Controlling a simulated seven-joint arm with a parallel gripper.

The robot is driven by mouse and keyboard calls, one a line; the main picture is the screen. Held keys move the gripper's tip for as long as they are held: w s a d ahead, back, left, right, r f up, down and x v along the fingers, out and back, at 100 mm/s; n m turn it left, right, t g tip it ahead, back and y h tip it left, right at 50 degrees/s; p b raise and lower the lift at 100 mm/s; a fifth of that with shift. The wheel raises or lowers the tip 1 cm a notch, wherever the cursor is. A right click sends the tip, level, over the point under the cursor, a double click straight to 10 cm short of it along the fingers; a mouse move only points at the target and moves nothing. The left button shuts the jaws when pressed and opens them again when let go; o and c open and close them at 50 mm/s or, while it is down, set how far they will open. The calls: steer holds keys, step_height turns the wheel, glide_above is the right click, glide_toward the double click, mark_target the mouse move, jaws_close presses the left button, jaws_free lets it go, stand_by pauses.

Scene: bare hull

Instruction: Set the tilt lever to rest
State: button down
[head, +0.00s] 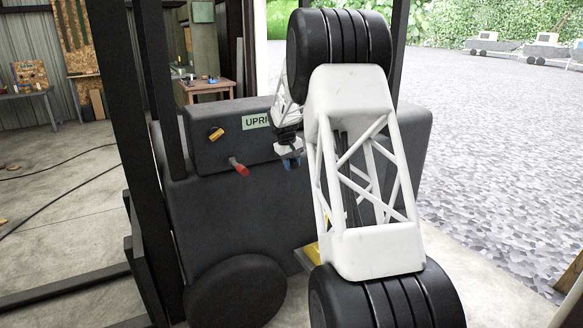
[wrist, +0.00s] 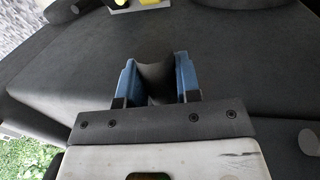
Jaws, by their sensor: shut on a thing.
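My gripper (head: 290,162) is in front of the dark machine (head: 330,195), just right of its sign. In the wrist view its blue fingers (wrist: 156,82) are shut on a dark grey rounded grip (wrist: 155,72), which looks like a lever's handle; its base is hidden. A red-handled lever (head: 240,167) sticks out of the front, left of my gripper, and nothing touches it. A yellow knob (head: 216,134) sits above it. I cannot tell from any label which lever is the tilt lever.
Black mast posts (head: 157,85) and forks stand at the left of the machine. A yellow part (head: 311,256) is low behind my arm. A workbench (head: 205,88) stands at the back. Open concrete floor lies left, and gravel with carts lies right.

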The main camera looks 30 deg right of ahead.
steer(key=shift+r, duration=0.25)
steer(key=c, duration=0.8)
jaws_free()
step_height(320, 180, up, 8)
steer(key=a, duration=0.1)
steer(key=shift+w+a+f, duration=0.15)
steer(key=shift+a+f, duration=0.05)
steer(key=shift+a, duration=0.05)
